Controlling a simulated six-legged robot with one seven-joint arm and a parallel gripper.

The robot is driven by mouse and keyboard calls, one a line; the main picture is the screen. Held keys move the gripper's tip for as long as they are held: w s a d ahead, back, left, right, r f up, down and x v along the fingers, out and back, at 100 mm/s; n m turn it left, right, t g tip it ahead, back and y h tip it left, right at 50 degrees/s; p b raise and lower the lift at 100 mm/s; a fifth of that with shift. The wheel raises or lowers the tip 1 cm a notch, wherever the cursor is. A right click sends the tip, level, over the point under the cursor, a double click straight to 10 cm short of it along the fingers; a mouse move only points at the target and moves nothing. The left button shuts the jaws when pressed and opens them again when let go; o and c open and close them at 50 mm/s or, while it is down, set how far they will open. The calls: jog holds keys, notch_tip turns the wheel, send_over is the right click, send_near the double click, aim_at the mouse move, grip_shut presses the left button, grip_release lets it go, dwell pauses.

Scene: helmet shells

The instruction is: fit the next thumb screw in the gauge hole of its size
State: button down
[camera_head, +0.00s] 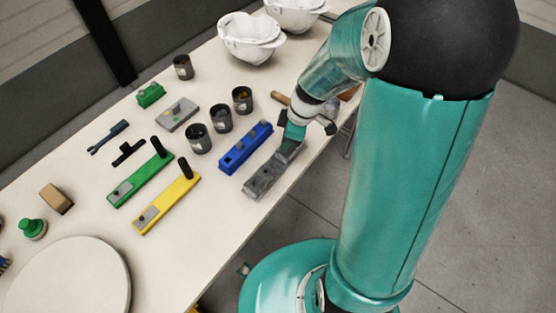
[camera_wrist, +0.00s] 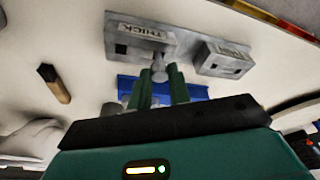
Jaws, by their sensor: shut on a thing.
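The grey gauge (camera_head: 262,183) lies near the table's front edge, below the blue block in the head view. In the wrist view it shows two raised grey blocks, one labelled THICK (camera_wrist: 140,45) and one whose label I cannot read (camera_wrist: 222,60). My gripper (camera_wrist: 161,84) is shut on a small silver thumb screw (camera_wrist: 159,70), held between the dark green fingertips beside the THICK block. I cannot tell whether the screw touches the gauge or sits in a hole. In the head view my gripper (camera_head: 290,147) is over the gauge's far end, and the screw is hidden.
A blue block (camera_head: 245,147) lies close beside the gauge. Dark cups (camera_head: 221,118), a grey plate (camera_head: 178,114) and green (camera_head: 140,181) and yellow (camera_head: 166,204) fixtures stand to the left. White helmet shells (camera_head: 250,37) are at the back. A wooden-handled tool (camera_head: 281,98) lies behind my gripper.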

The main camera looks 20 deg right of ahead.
jog(key=shift+f, duration=0.95)
dwell(0.5)
jog(key=c, duration=1.2)
grip_release()
jog(key=v, duration=1.4)
